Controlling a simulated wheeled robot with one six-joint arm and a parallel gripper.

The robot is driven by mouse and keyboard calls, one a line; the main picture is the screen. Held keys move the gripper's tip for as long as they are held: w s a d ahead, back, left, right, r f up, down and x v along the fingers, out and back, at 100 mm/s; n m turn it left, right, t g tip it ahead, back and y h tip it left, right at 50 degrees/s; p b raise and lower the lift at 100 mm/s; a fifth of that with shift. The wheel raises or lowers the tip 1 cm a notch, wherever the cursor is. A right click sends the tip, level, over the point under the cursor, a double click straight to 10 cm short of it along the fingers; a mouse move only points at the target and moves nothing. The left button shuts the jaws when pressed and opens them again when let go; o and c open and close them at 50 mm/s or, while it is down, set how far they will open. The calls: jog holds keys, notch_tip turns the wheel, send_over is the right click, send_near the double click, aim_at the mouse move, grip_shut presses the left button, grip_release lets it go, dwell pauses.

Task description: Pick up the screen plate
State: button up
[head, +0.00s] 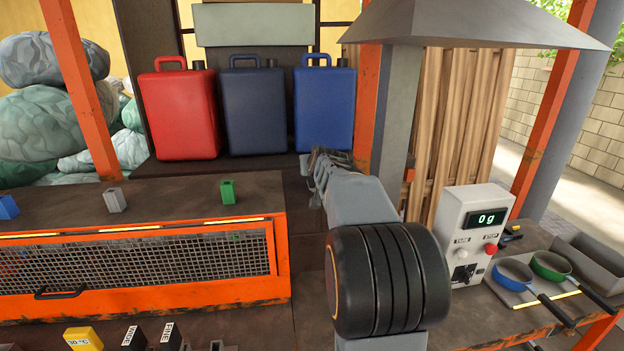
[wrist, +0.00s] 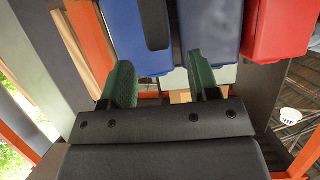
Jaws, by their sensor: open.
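I cannot make out a separate screen plate for certain in either view. A wire mesh panel (head: 170,258) in an orange frame stands at the left of the head view, with a black handle at its lower left. My gripper (wrist: 161,82) is open in the wrist view, its two green-padded fingers apart with nothing held between them. Beyond the fingers are the blue and red canisters. In the head view my arm reaches away toward the canisters, and the gripper's fingers are not clear there.
A red canister (head: 180,112), a dark blue canister (head: 252,112) and a blue canister (head: 324,110) stand on a dark shelf. At right are a scale box (head: 474,235) reading 0 g, a blue pan (head: 513,273) and a green pan (head: 551,266). Small blocks stand on the left bench.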

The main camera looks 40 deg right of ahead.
jog(key=shift+p+x, duration=1)
jog(key=shift+x, duration=2.2)
grip_shut()
jog(key=shift+r, duration=0.1)
